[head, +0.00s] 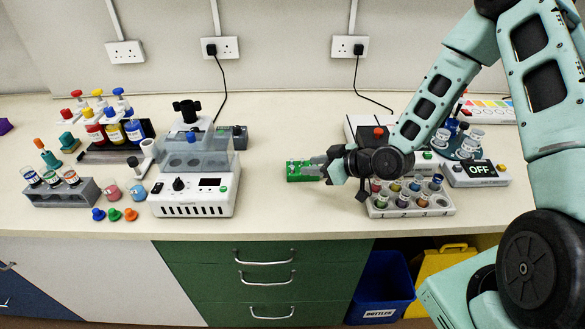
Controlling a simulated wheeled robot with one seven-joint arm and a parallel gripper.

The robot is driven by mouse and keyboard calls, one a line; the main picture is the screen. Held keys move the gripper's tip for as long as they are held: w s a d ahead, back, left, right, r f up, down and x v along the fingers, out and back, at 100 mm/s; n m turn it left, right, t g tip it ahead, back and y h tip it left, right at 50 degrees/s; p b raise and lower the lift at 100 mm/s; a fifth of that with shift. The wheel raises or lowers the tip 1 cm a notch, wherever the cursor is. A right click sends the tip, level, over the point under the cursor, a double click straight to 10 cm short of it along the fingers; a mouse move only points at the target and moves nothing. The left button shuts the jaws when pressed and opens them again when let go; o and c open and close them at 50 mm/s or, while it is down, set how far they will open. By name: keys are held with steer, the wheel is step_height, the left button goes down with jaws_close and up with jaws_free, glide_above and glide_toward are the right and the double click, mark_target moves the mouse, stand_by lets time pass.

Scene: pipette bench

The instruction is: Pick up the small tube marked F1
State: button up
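A small green rack (299,176) stands on the bench in the middle of the head view, with small pale tops showing on it. These may be small tubes, but no F1 mark can be read anywhere. My gripper (314,167) comes in from the right, low over the bench, with its fingertips at the rack's right side. The fingers partly cover the rack. I cannot tell whether they touch anything or how far apart they are.
A white rack (410,213) of coloured tubes stands close below my wrist. A device (478,175) reading OFF is right of it. A white machine (195,204) with a clear lid stands left. Bare bench lies between that machine and the green rack.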

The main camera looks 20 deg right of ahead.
mark_target(294, 168)
steer(key=shift+f+p+x, duration=0.2)
steer(key=shift+p+x, duration=1.05)
steer(key=shift+x, duration=1.6)
steer(key=shift+d, duration=0.1)
steer(key=shift+s, duration=0.1)
jaws_close()
